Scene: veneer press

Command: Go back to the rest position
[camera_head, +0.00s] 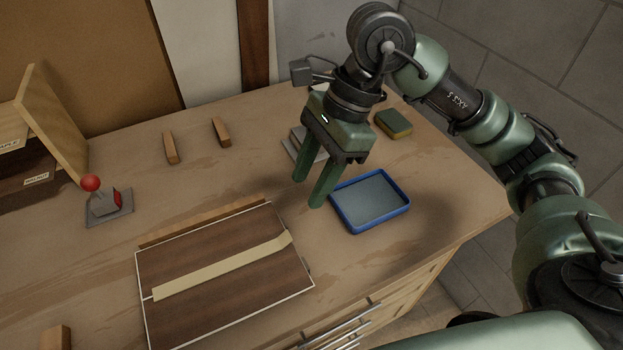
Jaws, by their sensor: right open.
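My right gripper (317,191) is open and empty. Its two green fingers point down over the workbench (400,240), just left of a blue-rimmed tray (404,208). The right arm reaches in from the right side of the picture. My left gripper is not in view. A dark veneer panel (210,255) with pale edges lies at the front of the bench, and a pale strip (225,264) runs diagonally across it. The gripper is apart from the panel.
A joystick with a red ball (91,183) stands at the left. Two small wooden blocks (171,148) (221,131) stand near the back. A green-and-yellow sponge (393,124) and a grey block (304,146) sit behind the tray. Wooden boards (50,125) stand at far left.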

